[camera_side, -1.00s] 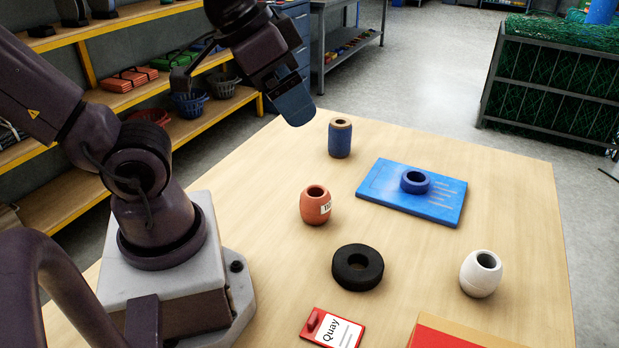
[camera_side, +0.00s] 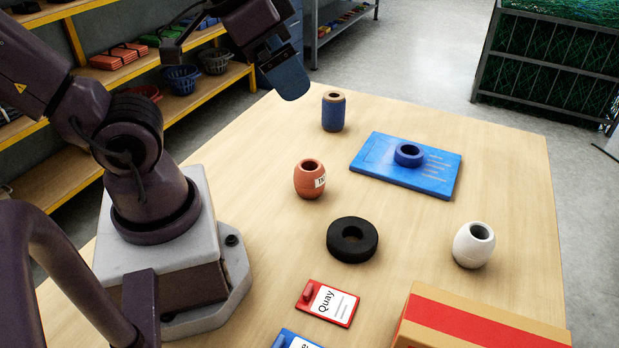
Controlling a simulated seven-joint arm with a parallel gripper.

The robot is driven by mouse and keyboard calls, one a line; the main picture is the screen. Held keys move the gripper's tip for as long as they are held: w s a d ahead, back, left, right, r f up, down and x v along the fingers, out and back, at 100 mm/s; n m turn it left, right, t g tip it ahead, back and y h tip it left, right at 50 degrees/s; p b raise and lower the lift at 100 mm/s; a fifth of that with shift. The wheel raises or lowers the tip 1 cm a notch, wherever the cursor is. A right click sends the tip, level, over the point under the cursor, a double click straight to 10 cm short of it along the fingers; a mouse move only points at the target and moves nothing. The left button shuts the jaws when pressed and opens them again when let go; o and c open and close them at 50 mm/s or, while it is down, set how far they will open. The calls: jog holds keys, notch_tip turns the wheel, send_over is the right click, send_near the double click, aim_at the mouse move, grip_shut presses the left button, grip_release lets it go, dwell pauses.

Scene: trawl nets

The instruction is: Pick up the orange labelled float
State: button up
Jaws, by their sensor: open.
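The orange float (camera_side: 303,183) is a barrel shape with a hole in its top and a white label on its right side. It stands upright on the wooden table, left of the blue board. My gripper (camera_side: 293,88) is above the table's far left edge, up and slightly left of the orange float and well apart from it. It is open and holds nothing that I can see. Its finger tips point down to the right; the gap between them is hard to make out.
A blue cylinder (camera_side: 333,111) stands close to my gripper. A blue board (camera_side: 378,166) bears a blue ring (camera_side: 409,154). A black ring (camera_side: 352,240), a white float (camera_side: 473,245), a red "Quay" tag (camera_side: 327,303) and a cardboard box (camera_side: 475,325) lie nearer.

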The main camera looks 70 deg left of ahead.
notch_tip(320, 180, down, 9)
jog(key=d+m+g, duration=0.1)
jog(key=m+g, duration=0.1)
jog(key=g, duration=0.3)
jog(key=m+t+y, duration=0.8)
jog(key=m+y, duration=0.8)
jog(key=m, duration=0.7)
send_over(307, 184)
jog(key=d, duration=0.2)
notch_tip(307, 184, down, 16)
jog(key=f, duration=0.1)
jog(key=shift+n, duration=0.3)
jog(key=f, duration=0.6)
jog(key=shift+s+a, duration=0.15)
jog(key=shift+s, duration=0.25)
jog(key=shift+x, duration=2.5)
jog(key=c, duration=0.9)
